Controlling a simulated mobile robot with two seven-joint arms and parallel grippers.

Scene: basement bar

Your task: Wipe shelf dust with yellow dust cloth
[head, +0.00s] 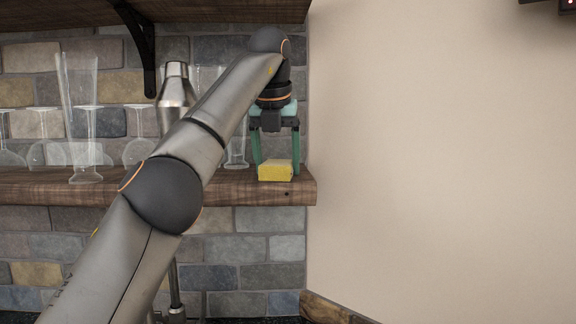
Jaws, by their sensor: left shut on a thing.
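The yellow dust cloth (276,171) is a small folded block at the right end of the wooden shelf (240,187), at the shelf's top surface. My left gripper (275,165) points down over the shelf with its green fingers on either side of the cloth, shut on it. My left arm crosses the view and hides the middle of the shelf. I cannot make out any dust on the shelf. My right gripper is not in view.
Several clear glasses, such as a tall one (84,150) and one near my gripper (236,150), stand on the shelf. A metal shaker-like piece (175,90) rises behind my arm. An upper shelf (220,10) with a black bracket (140,45) is above. A bare wall (440,150) is right.

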